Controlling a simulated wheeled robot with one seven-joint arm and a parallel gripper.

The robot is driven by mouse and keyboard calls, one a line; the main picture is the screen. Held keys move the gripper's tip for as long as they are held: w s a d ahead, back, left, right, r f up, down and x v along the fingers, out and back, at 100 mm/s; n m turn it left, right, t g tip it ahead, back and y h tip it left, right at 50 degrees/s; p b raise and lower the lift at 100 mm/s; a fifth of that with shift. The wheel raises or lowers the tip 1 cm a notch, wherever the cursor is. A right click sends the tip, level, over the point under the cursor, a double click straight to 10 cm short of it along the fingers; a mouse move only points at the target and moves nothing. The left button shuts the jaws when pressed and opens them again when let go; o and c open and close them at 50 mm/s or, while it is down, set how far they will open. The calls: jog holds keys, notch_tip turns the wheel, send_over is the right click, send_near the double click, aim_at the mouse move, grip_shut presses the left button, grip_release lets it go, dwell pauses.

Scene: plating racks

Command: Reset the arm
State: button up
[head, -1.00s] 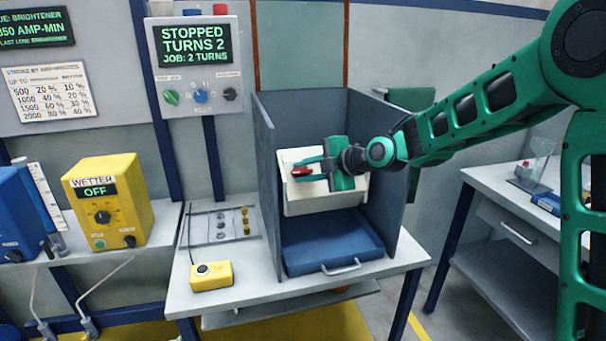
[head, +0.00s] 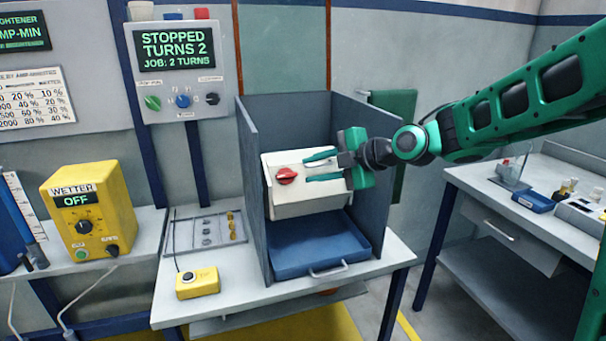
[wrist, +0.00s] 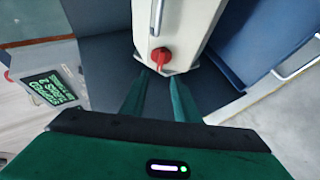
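My gripper (head: 322,167) is in front of the white box (head: 308,201) inside the grey booth, to the right of the box's red knob (head: 286,175). Its two green fingers are apart and nothing is between them. In the wrist view my gripper (wrist: 161,82) also shows both fingers spread, with the red knob (wrist: 161,56) just beyond their tips on the white box (wrist: 178,25). The fingers appear clear of the knob. My arm reaches in from the right.
The grey booth (head: 252,190) walls stand around the box, with a blue tray (head: 300,259) below. A yellow button box (head: 197,283) is on the bench. The yellow wetter unit (head: 88,212) reads OFF. The panel (head: 180,65) reads STOPPED, TURNS 2. A side table (head: 480,185) stands right.

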jog(key=shift+s+d+r, duration=0.2)
jog(key=shift+s+d, duration=0.15)
jog(key=s+d+f+m+g+h, duration=0.1)
jog(key=s+d+f+m+h, duration=0.2)
jog(key=s+d+m, duration=0.35)
jog(key=s+d+f+m+g+h, duration=0.1)
jog(key=s+d+f+m+h, duration=0.2)
jog(key=d, duration=0.7)
jog(key=s+d+f+m+g+h, duration=0.1)
jog(key=s+d+f+m+h, duration=0.15)
jog(key=s+d+m, duration=0.5)
jog(key=s+d+f+m+g, duration=0.1)
jog(key=s+d+m, duration=0.2)
jog(key=s, duration=0.4)
jog(key=s+d+f+m+g, duration=0.1)
jog(key=s+d+m+g, duration=0.1)
jog(key=s+d+m, duration=0.2)
jog(key=s+d+f+m+g+h, duration=0.1)
jog(key=s+d+m+g, duration=0.1)
jog(key=s+d+m, duration=0.2)
jog(key=s+m, duration=0.3)
jog(key=s, duration=0.4)
jog(key=shift+f, duration=0.35)
